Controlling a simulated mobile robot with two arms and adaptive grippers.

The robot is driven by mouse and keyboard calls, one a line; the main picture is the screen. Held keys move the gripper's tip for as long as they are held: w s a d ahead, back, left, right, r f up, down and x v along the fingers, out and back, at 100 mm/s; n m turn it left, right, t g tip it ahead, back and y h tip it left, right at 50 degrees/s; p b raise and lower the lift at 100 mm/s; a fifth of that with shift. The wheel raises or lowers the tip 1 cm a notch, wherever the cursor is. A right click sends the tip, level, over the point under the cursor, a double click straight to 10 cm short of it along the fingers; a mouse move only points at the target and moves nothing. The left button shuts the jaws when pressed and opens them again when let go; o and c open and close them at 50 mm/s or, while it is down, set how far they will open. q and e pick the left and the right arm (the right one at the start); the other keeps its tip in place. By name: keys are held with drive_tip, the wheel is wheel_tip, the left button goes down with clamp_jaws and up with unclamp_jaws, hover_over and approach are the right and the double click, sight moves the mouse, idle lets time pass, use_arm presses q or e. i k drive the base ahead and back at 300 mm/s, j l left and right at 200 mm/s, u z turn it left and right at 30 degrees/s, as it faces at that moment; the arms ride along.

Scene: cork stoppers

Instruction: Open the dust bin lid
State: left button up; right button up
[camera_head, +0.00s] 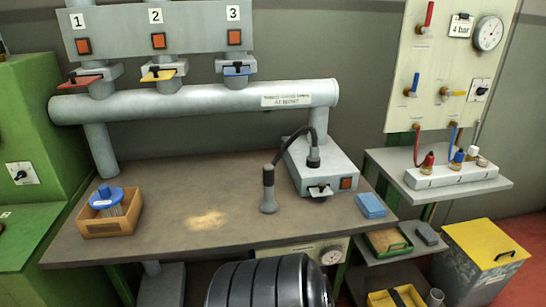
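The dust bin (465,275) stands on the floor at the lower right, a grey, worn box partly cut off by the bottom of the picture. Its yellow lid (480,240) lies flat on top and looks shut. A dark handle (505,255) sits near the lid's front right edge. Neither of my grippers is in view.
A workbench (180,235) fills the middle, with a wooden box (110,224), a grey device (320,168) and a blue block (370,205). A shelf with a green-edged tray (388,242) stands left of the bin. Red floor (525,285) shows right of the bin.

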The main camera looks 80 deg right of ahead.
sight(489, 247)
drive_tip(key=z, duration=4.25)
drive_tip(key=i+z, duration=0.2)
drive_tip(key=k+l, duration=0.05)
